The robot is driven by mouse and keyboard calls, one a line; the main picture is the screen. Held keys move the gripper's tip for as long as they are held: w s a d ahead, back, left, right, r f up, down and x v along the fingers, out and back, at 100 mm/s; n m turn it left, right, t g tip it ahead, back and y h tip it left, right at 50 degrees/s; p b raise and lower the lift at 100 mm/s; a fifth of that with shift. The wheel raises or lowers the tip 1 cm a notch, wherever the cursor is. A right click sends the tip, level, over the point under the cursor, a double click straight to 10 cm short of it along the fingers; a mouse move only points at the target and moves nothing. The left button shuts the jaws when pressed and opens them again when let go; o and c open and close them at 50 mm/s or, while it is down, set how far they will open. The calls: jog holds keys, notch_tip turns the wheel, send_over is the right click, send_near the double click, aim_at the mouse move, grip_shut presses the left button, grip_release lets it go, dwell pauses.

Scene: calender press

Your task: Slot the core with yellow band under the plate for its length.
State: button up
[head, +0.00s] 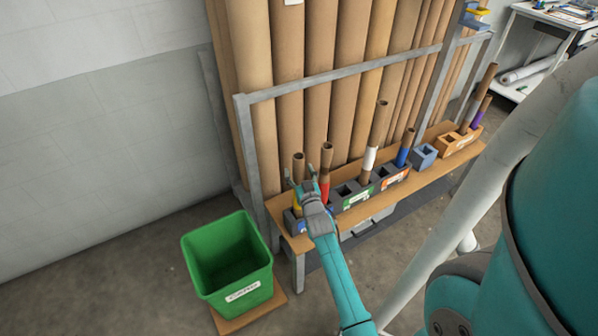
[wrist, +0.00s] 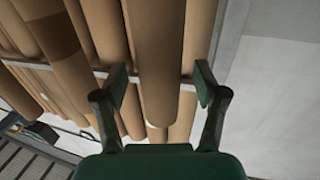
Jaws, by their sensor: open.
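The core with the yellow band (head: 298,160) is a brown cardboard tube standing upright at the left end of the bench; its yellow band shows just behind my gripper, which hides part of its lower end. My gripper (head: 301,176) is open, with its fingers close to this core; I cannot tell whether they touch it. In the wrist view my gripper's open fingers (wrist: 161,82) frame large brown tubes, with no band visible between them. Small label plates sit on the fronts of the socket blocks, one green (head: 359,197) and one orange (head: 396,177); their lettering is too small to read.
Cores with red (head: 324,190), white (head: 370,158), blue (head: 402,156) and purple (head: 478,118) bands stand along the bench (head: 432,162). Tall tubes (head: 318,110) lean behind a grey rail (head: 340,78). A green bin (head: 228,262) stands on the floor at left.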

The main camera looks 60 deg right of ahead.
jog(key=v, duration=1.1)
jog(key=shift+s, duration=0.2)
jog(key=shift+a, duration=0.1)
jog(key=s+a+n+t+y, duration=0.1)
jog(key=s+a+n+y, duration=0.15)
jog(key=a, duration=0.85)
jog(key=s+a+n+t+y, duration=0.2)
jog(key=s+a+y, duration=0.2)
jog(key=a, duration=0.8)
jog(key=s+a+r+n+y, duration=0.2)
jog(key=s+a+r+y, duration=0.1)
jog(key=s+a, duration=0.3)
jog(key=s+a+r+n+y, duration=0.3)
jog(key=s+a+r, duration=0.3)
jog(key=s, duration=0.3)
jog(key=shift+s+a+y, duration=0.35)
jog(key=shift+s+a, duration=0.05)
jog(key=shift+a, duration=0.15)
